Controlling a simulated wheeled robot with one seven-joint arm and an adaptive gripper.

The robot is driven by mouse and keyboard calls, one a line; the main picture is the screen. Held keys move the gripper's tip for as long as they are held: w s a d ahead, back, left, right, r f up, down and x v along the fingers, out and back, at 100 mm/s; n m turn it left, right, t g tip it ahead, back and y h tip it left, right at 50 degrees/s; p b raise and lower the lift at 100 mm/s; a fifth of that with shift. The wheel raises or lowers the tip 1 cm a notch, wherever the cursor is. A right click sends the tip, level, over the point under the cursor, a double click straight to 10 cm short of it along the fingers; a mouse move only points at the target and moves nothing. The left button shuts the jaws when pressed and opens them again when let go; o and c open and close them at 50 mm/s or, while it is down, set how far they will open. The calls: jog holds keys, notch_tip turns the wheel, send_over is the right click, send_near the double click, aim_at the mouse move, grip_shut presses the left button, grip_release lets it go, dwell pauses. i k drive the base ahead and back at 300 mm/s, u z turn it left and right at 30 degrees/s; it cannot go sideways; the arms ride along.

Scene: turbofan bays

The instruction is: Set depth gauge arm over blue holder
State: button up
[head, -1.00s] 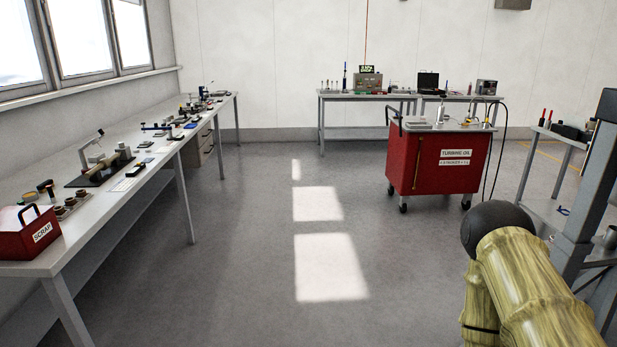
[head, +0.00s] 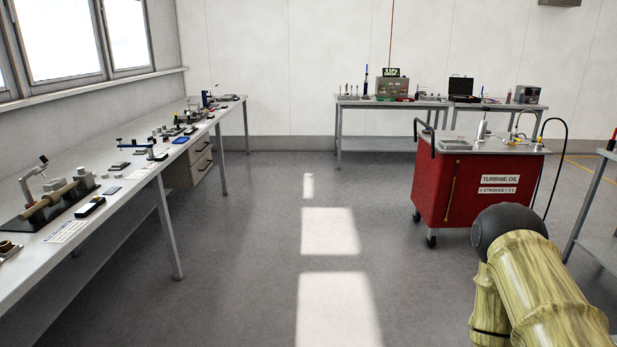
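On the long left bench (head: 140,177), a small stand with a blue horizontal arm (head: 134,142) stands near the middle. It may be the depth gauge arm, but it is too small to tell. A flat blue item (head: 181,140) lies just beyond it to the right; I cannot tell whether it is the blue holder. Other small devices crowd the bench's far end and are hard to make out. Part of my own arm shows at the lower right, but my gripper is outside the view.
A red turbine oil cart (head: 470,190) with a hose stands at the right. Two tables (head: 392,103) with instruments stand against the back wall. A fixture with a tan shaft (head: 50,200) sits on the near left bench. The grey floor (head: 255,240) between is clear.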

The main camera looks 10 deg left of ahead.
aim_at(134, 144)
jog(key=u, duration=0.2)
jog(key=i, duration=1.6)
jog(key=u, duration=0.9)
jog(key=i, duration=1.7)
jog(key=u, duration=1.15)
jog(key=i, duration=1)
jog(key=u, duration=0.3)
